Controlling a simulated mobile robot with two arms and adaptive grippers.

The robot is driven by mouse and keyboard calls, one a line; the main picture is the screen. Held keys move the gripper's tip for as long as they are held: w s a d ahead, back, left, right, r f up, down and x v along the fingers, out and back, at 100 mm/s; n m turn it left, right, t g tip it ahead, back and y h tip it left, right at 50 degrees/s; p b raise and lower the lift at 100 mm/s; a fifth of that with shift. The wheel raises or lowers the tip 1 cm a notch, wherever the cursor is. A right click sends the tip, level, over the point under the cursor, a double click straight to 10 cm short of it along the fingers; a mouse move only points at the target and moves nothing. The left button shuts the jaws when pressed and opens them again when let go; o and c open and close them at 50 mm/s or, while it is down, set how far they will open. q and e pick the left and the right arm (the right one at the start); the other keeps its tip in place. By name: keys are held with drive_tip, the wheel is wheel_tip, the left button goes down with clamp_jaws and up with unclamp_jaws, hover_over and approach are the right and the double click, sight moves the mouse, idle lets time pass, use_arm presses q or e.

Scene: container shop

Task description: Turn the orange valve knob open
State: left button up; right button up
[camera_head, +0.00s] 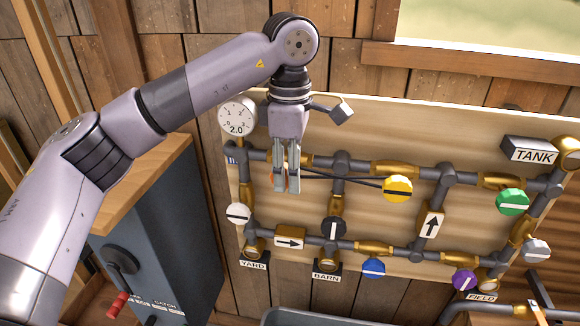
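My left gripper (286,183) hangs fingers-down in front of the upper left of the pipe board (480,125). Its two fingers are close together, over the upper pipe just right of the gauge. Small orange patches (294,184) show at the fingers; I cannot tell whether they are the orange knob or finger parts. No whole orange knob shows, and the gripper hides the pipe behind it. Whether the fingers grip anything is unclear. My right gripper is not in view.
Other knobs on the pipes are yellow (397,188), green (512,201), blue (374,267), purple (464,281), black (333,229), white (238,213) and grey (536,249). A gauge (237,117) is at upper left. A blue-grey cabinet (150,235) stands left.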

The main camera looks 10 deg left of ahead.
use_arm(q)
drive_tip(key=shift+w+f, duration=0.1)
drive_tip(key=shift+f, duration=0.15)
drive_tip(key=shift+c, duration=2.8)
clamp_jaws()
